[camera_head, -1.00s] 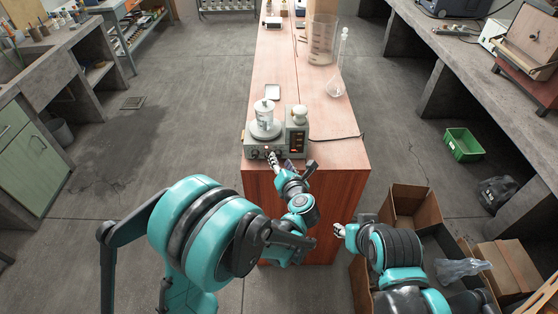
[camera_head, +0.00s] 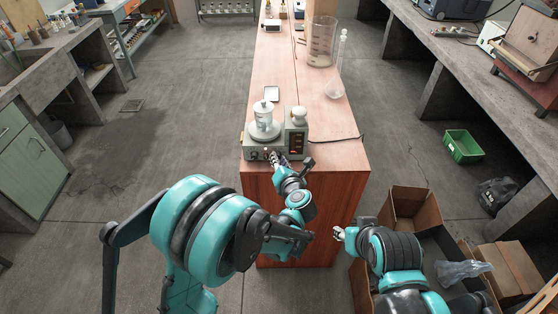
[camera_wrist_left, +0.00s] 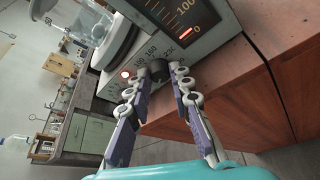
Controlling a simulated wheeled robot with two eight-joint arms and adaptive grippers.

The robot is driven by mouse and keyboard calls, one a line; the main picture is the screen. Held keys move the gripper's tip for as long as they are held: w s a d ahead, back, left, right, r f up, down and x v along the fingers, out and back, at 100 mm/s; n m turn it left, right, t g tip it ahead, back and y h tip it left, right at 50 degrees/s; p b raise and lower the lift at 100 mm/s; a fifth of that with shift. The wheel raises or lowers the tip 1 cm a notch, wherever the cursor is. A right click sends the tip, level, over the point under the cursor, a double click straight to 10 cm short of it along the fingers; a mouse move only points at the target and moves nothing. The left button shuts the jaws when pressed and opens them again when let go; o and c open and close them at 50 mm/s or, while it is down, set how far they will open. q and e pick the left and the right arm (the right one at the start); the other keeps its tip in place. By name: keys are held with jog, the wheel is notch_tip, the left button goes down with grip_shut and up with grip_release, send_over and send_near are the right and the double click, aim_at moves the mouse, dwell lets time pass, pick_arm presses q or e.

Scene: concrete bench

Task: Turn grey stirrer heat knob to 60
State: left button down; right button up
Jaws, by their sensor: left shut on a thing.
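The grey stirrer (camera_head: 263,147) stands at the near end of the wooden bench, with a glass vessel (camera_head: 265,115) on its plate. My left gripper (camera_head: 277,158) is at the front panel. In the left wrist view its fingertips (camera_wrist_left: 161,75) are closed on the knob's two sides. The knob's pointer is hidden, so its setting cannot be read. My right gripper (camera_head: 339,233) is away from the stirrer, right of the bench; its fingers are too small to judge.
A display unit with a red readout (camera_head: 296,135) adjoins the stirrer's right side, its cable running right. A white tray (camera_head: 271,93), a large beaker (camera_head: 321,42) and a flask (camera_head: 337,82) stand farther back. An open cardboard box (camera_head: 408,205) is below my right arm.

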pick_arm(q)
jog(key=shift+d+f+m+t+y+b, duration=0.15)
jog(key=shift+f+m+t+y+b, duration=0.15)
jog(key=shift+m+y+b, duration=0.8)
jog(key=shift+m+b, duration=0.9)
jog(key=shift+d+m+t+y, duration=0.1)
jog(key=shift+m+t+y, duration=0.25)
jog(key=shift+m, duration=0.25)
jog(key=shift+m+t+y+b, duration=0.25)
jog(key=shift+m+t+b, duration=0.15)
jog(key=shift+m, duration=0.6)
jog(key=c, duration=1.3)
grip_release()
jog(key=shift+f, duration=0.1)
jog(key=shift+c, duration=0.2)
